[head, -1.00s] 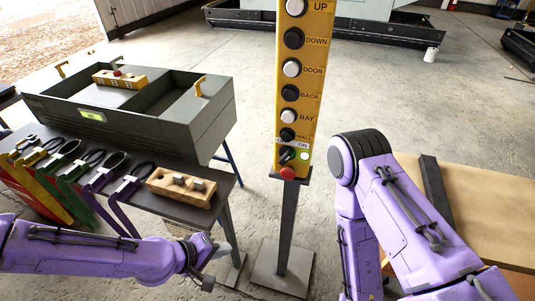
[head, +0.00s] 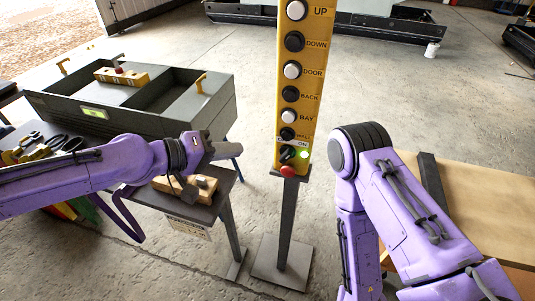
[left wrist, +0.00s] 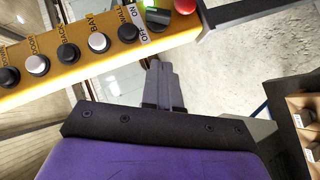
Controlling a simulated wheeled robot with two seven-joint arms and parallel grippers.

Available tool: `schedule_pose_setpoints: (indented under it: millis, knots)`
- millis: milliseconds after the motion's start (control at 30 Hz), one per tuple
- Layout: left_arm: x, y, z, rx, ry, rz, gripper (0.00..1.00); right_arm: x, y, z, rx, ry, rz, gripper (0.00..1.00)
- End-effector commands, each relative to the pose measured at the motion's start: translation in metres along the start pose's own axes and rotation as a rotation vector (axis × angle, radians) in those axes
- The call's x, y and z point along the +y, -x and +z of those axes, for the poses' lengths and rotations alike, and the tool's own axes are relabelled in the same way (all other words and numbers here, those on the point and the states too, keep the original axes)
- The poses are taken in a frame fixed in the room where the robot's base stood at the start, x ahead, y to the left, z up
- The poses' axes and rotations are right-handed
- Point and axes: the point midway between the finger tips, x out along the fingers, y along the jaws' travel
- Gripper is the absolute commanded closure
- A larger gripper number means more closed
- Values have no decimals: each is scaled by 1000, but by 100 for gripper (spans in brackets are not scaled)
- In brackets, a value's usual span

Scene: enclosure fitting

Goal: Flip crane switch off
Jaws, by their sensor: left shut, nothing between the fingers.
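A yellow control panel (head: 295,75) stands upright on a grey post in the head view, with a column of labelled black and white buttons. Near its bottom is the dark crane switch (head: 287,153), between OFF and ON labels, with a lit green lamp (head: 303,154) beside it. The switch also shows at the top of the left wrist view (left wrist: 158,18). My left gripper (head: 212,150) is shut and empty, left of the panel and apart from it. In the left wrist view its closed fingers (left wrist: 160,68) point toward the panel's lower end, near the switch. My right gripper is out of view.
A red button (head: 287,171) sits just below the switch. A dark table with a wooden block (head: 207,186) and a grey divided bin (head: 150,122) stand at left. A wooden-topped table (head: 480,200) is at right. Open floor surrounds the post.

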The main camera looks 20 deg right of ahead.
Motion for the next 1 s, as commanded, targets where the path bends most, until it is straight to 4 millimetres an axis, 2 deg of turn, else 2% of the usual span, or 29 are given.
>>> schedule_pose_setpoints:
  millis: [100, 267, 400, 600, 1000]
  knots:
    - [3, -27, 0, -5, 2, -1, 100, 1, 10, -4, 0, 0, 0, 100]
    - [3, -62, 1, -4, 2, 0, 100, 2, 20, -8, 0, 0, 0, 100]
    - [3, -78, 17, -4, 2, 0, 100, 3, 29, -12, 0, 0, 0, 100]
    - [1, -89, 28, -1, 0, 0, 100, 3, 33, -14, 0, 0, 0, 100]
    - [-1, -92, 30, -3, 2, 4, 100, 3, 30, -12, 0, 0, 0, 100]
